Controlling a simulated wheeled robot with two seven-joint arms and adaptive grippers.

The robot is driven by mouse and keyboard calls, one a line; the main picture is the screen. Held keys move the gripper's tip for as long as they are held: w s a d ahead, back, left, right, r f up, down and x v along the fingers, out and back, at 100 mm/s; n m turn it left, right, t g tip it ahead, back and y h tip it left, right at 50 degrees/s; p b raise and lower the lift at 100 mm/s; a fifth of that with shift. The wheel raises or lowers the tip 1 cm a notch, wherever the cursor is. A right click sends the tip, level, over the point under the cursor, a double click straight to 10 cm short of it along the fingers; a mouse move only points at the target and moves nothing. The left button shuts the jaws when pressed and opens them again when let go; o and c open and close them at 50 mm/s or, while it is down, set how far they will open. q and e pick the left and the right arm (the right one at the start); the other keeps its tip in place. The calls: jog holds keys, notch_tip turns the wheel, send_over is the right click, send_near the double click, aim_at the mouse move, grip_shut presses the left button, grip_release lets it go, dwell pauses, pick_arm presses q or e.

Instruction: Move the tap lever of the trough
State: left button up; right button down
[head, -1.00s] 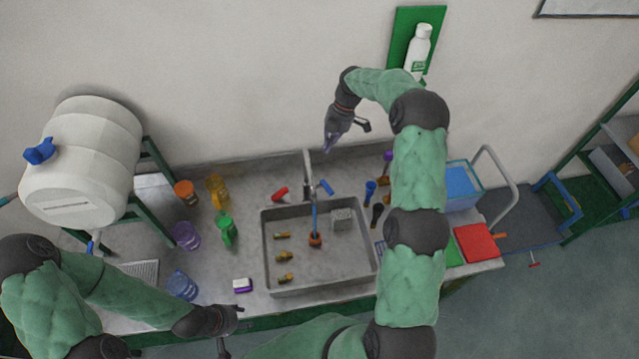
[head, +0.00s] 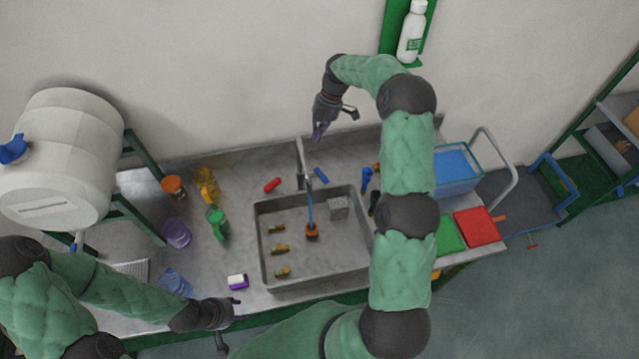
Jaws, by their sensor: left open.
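The trough (head: 262,262) is a grey metal sink set in the steel counter. Its slim metal tap (head: 299,166) stands at the back edge, with a red handle-like piece (head: 272,185) to its left and a blue one (head: 321,175) to its right. I cannot tell whether these are its levers. My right gripper (head: 334,122) is open and empty, above and behind the tap by the wall, apart from it. My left gripper (head: 231,320) is open and empty at the counter's front edge, left of the trough.
In the trough lie several brass fittings (head: 279,250), an orange-and-blue brush (head: 311,229) and a grey block (head: 338,208). A white barrel (head: 62,155) is far left. A blue bin (head: 456,168) is right.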

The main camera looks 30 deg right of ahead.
jog(key=b, duration=1.6)
send_over(323, 179)
jog(key=a, duration=0.3)
notch_tip(323, 179, down, 17)
jog(key=s+x, duration=0.1)
jog(key=x, duration=0.9)
jog(key=d, duration=0.4)
jog(key=shift+w+d+p, duration=0.1)
jog(key=shift+w+p, duration=0.05)
jog(key=shift+p, duration=0.15)
jog(key=shift+f, duration=0.1)
jog(key=shift+d+f+n+b, duration=0.15)
jog(key=shift+d+n+b, duration=0.35)
jog(key=shift+b, duration=0.6)
jog(key=shift+d+g+b, duration=0.25)
jog(key=shift+g+b, duration=0.05)
jog(key=shift+b, duration=0.2)
